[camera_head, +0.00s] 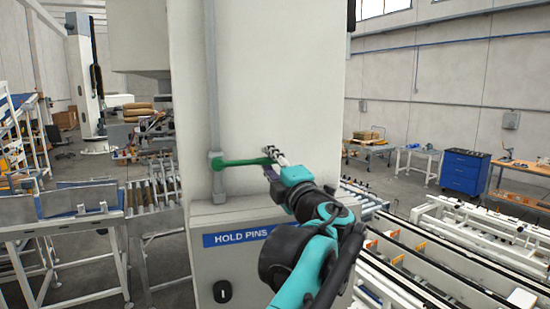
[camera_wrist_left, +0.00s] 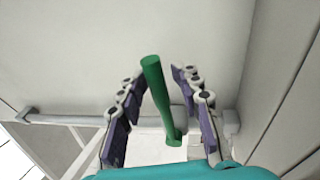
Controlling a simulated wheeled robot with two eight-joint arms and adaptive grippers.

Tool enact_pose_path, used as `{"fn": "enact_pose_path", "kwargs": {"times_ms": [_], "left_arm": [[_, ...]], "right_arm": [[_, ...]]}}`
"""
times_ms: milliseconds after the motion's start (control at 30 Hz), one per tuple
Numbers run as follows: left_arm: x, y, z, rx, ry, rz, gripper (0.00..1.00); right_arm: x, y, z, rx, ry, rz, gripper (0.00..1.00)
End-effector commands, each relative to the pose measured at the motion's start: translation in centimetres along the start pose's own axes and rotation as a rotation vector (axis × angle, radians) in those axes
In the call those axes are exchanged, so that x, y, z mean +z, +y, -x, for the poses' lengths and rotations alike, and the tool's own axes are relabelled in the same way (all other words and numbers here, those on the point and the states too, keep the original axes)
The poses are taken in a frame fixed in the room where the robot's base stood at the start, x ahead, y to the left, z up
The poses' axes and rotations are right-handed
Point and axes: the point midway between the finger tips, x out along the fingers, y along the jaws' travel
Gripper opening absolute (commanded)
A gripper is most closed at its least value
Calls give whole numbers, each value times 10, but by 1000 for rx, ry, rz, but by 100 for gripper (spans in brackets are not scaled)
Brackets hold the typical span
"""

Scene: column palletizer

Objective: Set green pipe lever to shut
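The green pipe lever (camera_head: 240,161) sticks out sideways to the right from the grey vertical pipe (camera_head: 212,90) on the front of a pale column. It lies about level. My left gripper (camera_head: 270,158) is at the lever's free end. In the left wrist view the green lever (camera_wrist_left: 158,95) stands between the purple-padded fingers of my left gripper (camera_wrist_left: 156,90), with gaps showing on both sides. The fingers are apart and not closed on it. Part of the lever's tip is hidden by the gripper in the head view. My right gripper is not in view.
A blue "HOLD PINS" sign (camera_head: 237,236) and a black knob (camera_head: 222,291) are on the cabinet below the lever. Roller conveyors (camera_head: 152,192) stand left, and a conveyor line (camera_head: 430,250) runs on the right. A blue drawer cabinet (camera_head: 464,172) stands farther back.

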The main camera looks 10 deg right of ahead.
Motion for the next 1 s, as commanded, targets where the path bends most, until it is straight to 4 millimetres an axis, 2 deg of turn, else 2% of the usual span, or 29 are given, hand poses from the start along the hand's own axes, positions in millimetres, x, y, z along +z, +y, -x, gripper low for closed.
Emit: {"fn": "enact_pose_path", "kwargs": {"times_ms": [267, 367, 467, 733, 900, 1000], "left_arm": [[0, 2, 0, 2, -2, -1, 37], [0, 8, -1, 3, -2, -1, 37], [0, 23, -4, 3, -2, -1, 37], [0, 76, -12, 4, -1, 0, 37], [0, 96, -15, 4, -1, 0, 37], [0, 100, -16, 4, 0, 0, 37]], "right_arm": [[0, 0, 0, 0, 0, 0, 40], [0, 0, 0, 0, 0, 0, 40], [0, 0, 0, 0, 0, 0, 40], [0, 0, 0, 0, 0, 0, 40], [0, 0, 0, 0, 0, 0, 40], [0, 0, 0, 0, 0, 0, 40]]}}
